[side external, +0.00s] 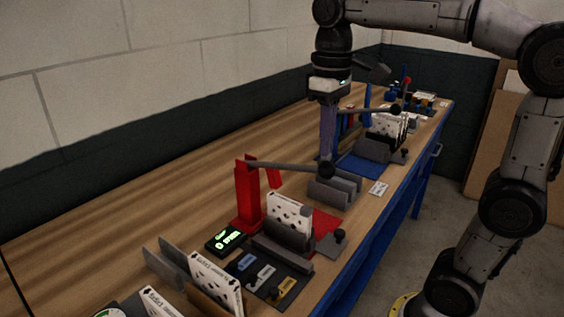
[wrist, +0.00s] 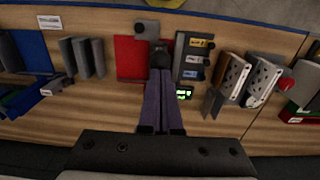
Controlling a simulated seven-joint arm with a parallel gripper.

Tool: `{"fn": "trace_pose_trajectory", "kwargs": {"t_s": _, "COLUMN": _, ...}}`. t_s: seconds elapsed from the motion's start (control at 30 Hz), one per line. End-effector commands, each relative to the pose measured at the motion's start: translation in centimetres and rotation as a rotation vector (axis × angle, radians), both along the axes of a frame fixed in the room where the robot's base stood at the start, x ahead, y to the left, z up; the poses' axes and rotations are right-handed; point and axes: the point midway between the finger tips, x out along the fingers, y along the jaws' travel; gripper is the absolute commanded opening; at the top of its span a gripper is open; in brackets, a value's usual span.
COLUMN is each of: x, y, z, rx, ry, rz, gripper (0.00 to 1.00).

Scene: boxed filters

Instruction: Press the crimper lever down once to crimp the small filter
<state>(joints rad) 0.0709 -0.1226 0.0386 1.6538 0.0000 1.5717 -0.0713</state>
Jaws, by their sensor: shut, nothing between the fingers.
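The red crimper (side external: 247,195) stands at the near part of the bench. Its long grey lever (side external: 285,166) reaches out roughly level to a black knob (side external: 325,170). A white printed filter box (side external: 289,212) stands upright in a grey holder (side external: 275,237) beside the crimper's post; I cannot tell if it is the small filter. My gripper (side external: 328,158), with purple fingers, is shut and empty and points down at the knob. In the wrist view my fingertips (wrist: 160,70) lie just below the dark knob (wrist: 160,54); I cannot tell if they touch. The box is hidden there.
A green-lit display (side external: 225,240) sits by the crimper. A dark tray (side external: 297,283) holds small coloured parts. Empty grey racks (side external: 335,190) stand beyond, then a blue station with its own lever knob (side external: 397,108). More boxes (side external: 215,280) stand nearer.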

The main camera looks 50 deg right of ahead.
Motion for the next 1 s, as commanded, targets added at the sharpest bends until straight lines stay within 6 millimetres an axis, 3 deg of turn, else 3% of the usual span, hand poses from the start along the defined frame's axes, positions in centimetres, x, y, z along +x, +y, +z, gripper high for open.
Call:
{"fn": "trace_pose_trajectory", "kwargs": {"t_s": 0.33, "x": 0.0, "y": 0.0, "z": -0.2, "rx": 0.000, "ry": 0.000, "rz": 0.000, "gripper": 0.00}}
{"fn": "trace_pose_trajectory", "kwargs": {"t_s": 1.0, "x": -0.2, "y": 0.0, "z": -2.6, "rx": 0.000, "ry": 0.002, "rz": 0.000, "gripper": 0.00}}
